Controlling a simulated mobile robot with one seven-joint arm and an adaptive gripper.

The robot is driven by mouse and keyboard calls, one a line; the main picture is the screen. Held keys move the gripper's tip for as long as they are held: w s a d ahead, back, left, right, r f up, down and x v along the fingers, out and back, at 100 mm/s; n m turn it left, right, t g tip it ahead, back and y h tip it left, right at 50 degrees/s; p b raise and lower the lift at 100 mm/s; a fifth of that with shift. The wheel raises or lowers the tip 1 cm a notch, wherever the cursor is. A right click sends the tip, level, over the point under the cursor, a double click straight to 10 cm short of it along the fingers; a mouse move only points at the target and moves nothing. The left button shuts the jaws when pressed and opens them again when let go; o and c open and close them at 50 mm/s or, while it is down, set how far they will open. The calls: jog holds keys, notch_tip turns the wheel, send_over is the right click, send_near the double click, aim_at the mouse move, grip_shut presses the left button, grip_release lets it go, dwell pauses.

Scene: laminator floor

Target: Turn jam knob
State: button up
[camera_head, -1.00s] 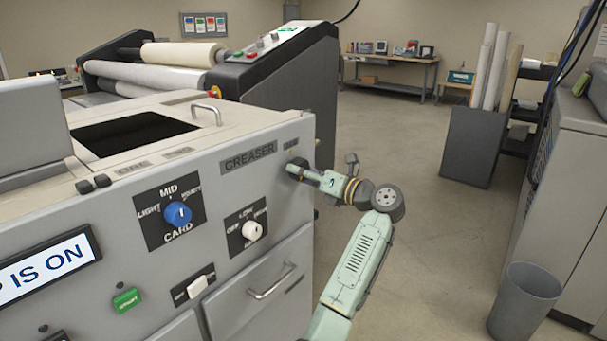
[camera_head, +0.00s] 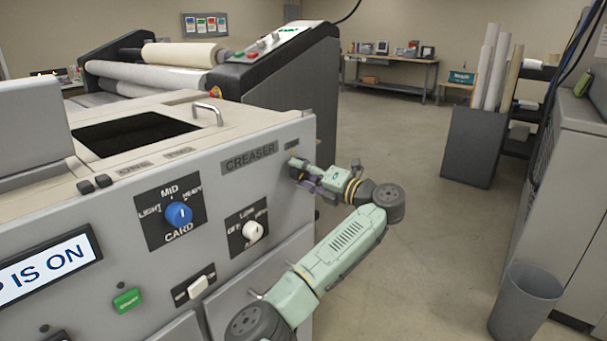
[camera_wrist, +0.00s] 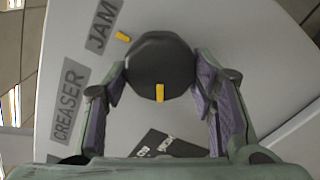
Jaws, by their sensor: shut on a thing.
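The jam knob (camera_wrist: 160,62) is a dark, many-sided knob with a yellow mark on its edge, in the upper middle of the wrist view. A second yellow mark (camera_wrist: 123,37) is on the panel beside it, near the JAM label (camera_wrist: 103,25); the two marks are not lined up. My gripper (camera_wrist: 160,85) has its purple-padded fingers on both sides of the knob, shut on it. In the head view my gripper (camera_head: 298,172) is at the upper right corner of the creaser's front panel (camera_head: 225,190), and hides most of the knob there.
The panel also carries a blue card dial (camera_head: 178,215), a white knob (camera_head: 252,230), a white switch (camera_head: 198,286) and a green button (camera_head: 127,300). A grey bin (camera_head: 525,300) stands at the right. The floor between is clear.

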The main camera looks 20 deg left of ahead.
jog(key=o, duration=1.1)
jog(key=shift+d, duration=0.1)
jog(key=v, duration=0.7)
jog(key=shift+d, duration=0.15)
